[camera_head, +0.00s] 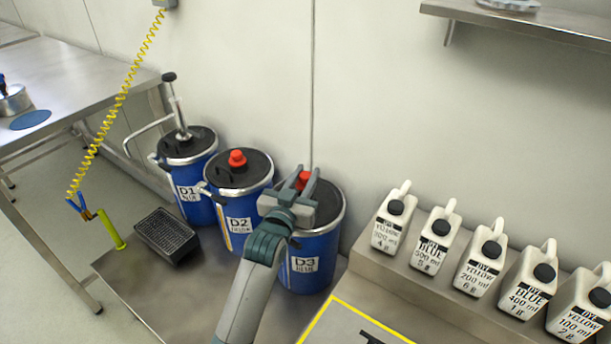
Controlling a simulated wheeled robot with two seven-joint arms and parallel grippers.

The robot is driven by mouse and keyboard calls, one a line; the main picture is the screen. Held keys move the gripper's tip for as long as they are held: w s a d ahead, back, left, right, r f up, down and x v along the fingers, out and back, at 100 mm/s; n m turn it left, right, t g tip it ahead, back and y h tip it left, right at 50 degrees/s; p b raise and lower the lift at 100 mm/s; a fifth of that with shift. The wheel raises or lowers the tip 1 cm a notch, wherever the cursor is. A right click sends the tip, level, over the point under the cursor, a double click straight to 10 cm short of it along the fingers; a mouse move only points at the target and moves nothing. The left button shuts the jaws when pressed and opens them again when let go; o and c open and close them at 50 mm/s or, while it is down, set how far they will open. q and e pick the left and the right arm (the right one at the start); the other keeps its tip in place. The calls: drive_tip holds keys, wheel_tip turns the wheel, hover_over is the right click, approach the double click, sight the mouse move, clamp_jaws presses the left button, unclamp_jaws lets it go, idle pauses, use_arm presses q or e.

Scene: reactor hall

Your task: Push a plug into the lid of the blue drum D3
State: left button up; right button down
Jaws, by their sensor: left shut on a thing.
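The blue drum D3 (313,262) stands at the right end of a row of three blue drums. Its lid (331,201) is black with a metal rim. My left gripper (305,174) is over this lid, with its arm coming up from below. It is shut on a red plug (304,178), which shows between the fingers. The fingers and wrist hide the lower part of the plug, so I cannot tell whether it touches the lid or sits in it. My right gripper is not in view.
Drum D2 (233,207) has a red plug (237,158) in its lid. Drum D1 (185,184) carries a pump (178,112). A black tray (167,236) lies in front of them. White dye bottles (435,238) line the right side. A coiled yellow cord (121,97) hangs at left.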

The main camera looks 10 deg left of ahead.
use_arm(q)
drive_tip(key=shift+f+b, duration=0.7)
drive_tip(key=shift+f, duration=0.7)
drive_tip(key=shift+p, duration=0.75)
idle(1.4)
drive_tip(key=shift+f+b, duration=0.3)
drive_tip(key=shift+f, duration=0.55)
idle(1.0)
